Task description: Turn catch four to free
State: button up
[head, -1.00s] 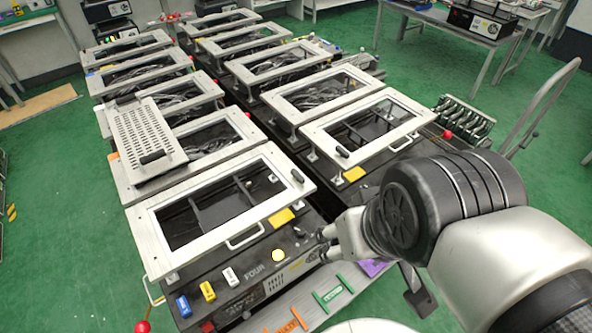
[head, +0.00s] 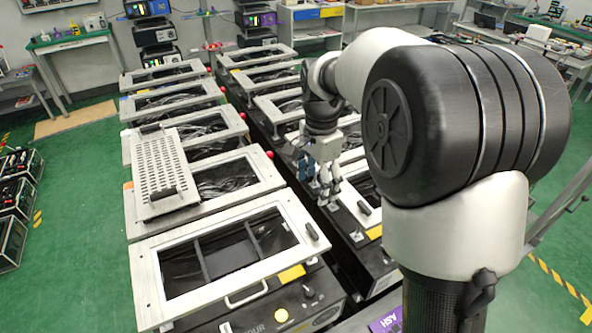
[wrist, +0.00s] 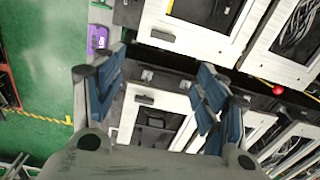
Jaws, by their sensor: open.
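The front-left unit bears the partly cropped word FOUR (head: 252,328) at the bottom of the head view. Its pale lid frame (head: 160,260) is down and carries a black catch (head: 312,232) at its right edge. A small dark knob (head: 309,291) stands on the panel in front of the lid. My gripper (head: 328,196) hangs pointing down above the right row, behind and to the right of that catch, apart from it. In the wrist view my gripper (wrist: 160,78) has its blue-padded fingers spread, with nothing between them. I cannot tell which lid there is unit four's.
A raised grille cover (head: 160,165) lies on the left row. Red balls (head: 269,155) stand at lid corners. A purple ASH tag (head: 385,319) shows near the bottom. A dark gap (head: 290,180) runs between the two rows of lidded units.

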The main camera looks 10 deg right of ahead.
aim_at(312, 230)
jog(key=shift+m, duration=0.3)
jog(key=f+b, duration=0.1)
jog(key=f, duration=0.5)
jog(key=f+b, duration=0.2)
jog(key=f, duration=0.4)
jog(key=w+f+b, duration=0.1)
jog(key=f+b, duration=0.1)
jog(key=f, duration=0.4)
jog(key=shift+f, duration=0.3)
jog(key=c, duration=1)
